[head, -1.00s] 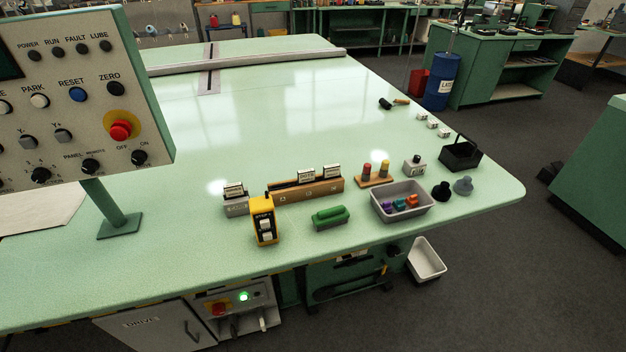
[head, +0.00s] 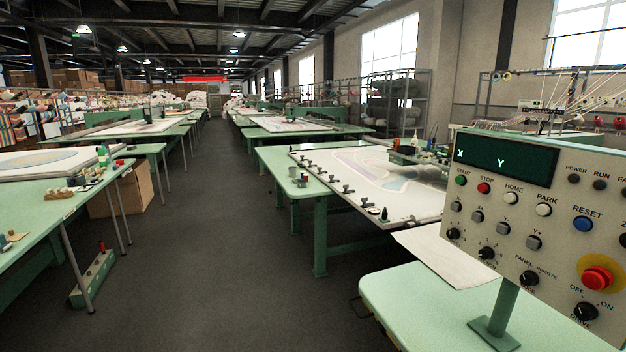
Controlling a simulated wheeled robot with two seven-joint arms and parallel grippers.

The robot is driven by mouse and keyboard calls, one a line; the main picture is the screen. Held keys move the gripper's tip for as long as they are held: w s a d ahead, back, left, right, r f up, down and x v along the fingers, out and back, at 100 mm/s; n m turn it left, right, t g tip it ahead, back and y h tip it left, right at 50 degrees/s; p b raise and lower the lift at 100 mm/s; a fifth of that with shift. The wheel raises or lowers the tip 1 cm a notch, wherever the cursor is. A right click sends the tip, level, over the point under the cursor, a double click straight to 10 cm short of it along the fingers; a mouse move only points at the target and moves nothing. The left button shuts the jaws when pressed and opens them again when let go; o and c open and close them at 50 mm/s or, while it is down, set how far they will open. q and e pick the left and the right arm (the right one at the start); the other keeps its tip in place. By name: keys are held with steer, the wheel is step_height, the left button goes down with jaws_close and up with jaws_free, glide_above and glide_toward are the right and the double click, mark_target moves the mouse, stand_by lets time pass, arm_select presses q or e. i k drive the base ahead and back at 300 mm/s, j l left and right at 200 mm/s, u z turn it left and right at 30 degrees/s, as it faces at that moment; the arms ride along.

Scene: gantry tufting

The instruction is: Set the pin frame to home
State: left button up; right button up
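The control panel (head: 545,225) stands on a post at the right in the head view, partly cut off by the right edge. A white HOME button (head: 511,198) sits in the top row between the red STOP button (head: 484,188) and the white PARK button (head: 543,210). A pin frame (head: 370,183) with clamps along its near edge lies on the green table beyond the panel, holding white cloth with pale coloured shapes. Neither of my grippers is in view.
The green tabletop (head: 415,300) under the panel is at the lower right. A wide grey aisle (head: 215,240) runs clear down the middle. Green tables line the left, with a cardboard box (head: 122,190) and a green floor box (head: 92,278) beside one.

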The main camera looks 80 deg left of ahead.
mark_target(412, 193)
steer(key=u, duration=2.7)
